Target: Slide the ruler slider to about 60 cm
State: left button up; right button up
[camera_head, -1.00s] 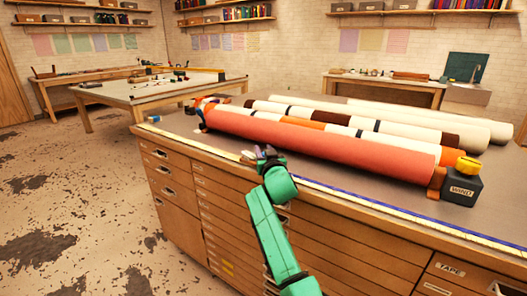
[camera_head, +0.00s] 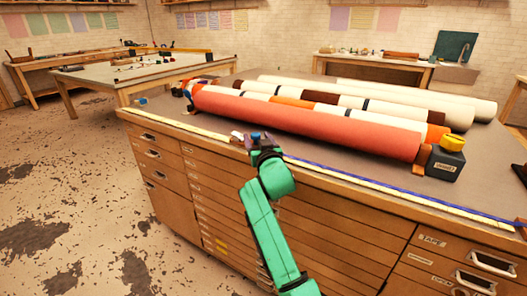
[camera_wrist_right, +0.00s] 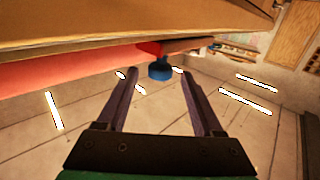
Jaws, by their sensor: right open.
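The ruler (camera_head: 190,126) is a pale yellow strip along the front edge of the cabinet top. A blue band runs along its right part. A small slider with a blue knob (camera_head: 256,136) appears at the strip, right by my right gripper (camera_head: 264,149). In the right wrist view the blue knob (camera_wrist_right: 160,70) shows ahead, between the lines of the two open fingers (camera_wrist_right: 155,82), with a red part behind it. The fingers are apart and hold nothing. Contact with the knob cannot be told. The scale marks are too small to read. My left gripper is out of view.
A large red roll (camera_head: 300,125) lies behind the ruler, with several paler rolls behind it. A dark block with a yellow top (camera_head: 446,160) stands at their right end. A small blue item (camera_head: 141,101) lies near the left corner. The strip beside the gripper looks mostly clear.

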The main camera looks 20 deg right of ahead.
jog(key=s+a, duration=0.1)
jog(key=s, duration=0.7)
jog(key=shift+s+a+b, duration=0.3)
jog(key=shift+s, duration=0.05)
